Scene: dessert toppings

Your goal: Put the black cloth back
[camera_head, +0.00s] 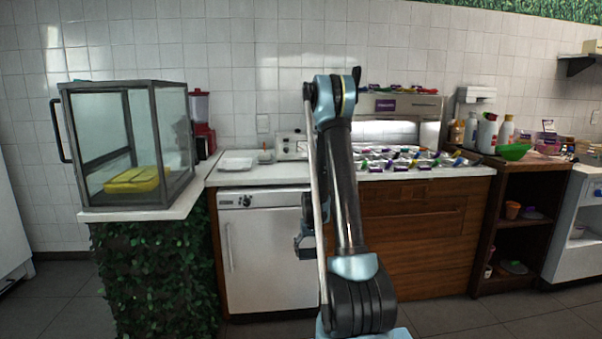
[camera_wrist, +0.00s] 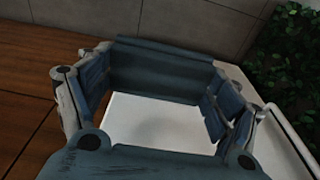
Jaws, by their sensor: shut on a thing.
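My gripper (camera_wrist: 160,72) shows large in the wrist view, with its fingers spread apart. A dark blue-grey, flat-looking thing (camera_wrist: 155,78) spans the gap between the fingertips. It may be the black cloth, but its colour is close to the gripper's and I cannot be sure. In the head view my gripper (camera_head: 305,243) hangs low in front of the white appliance (camera_head: 262,265), partly hidden by my arm. I see no black cloth clearly in the head view.
A counter (camera_head: 440,173) holds a topping station with several containers. A glass case (camera_head: 128,150) with a yellow thing (camera_head: 135,180) stands left. Open shelves (camera_head: 515,235) stand right, with bottles and a green bowl (camera_head: 513,152) on top. The front floor is partly clear.

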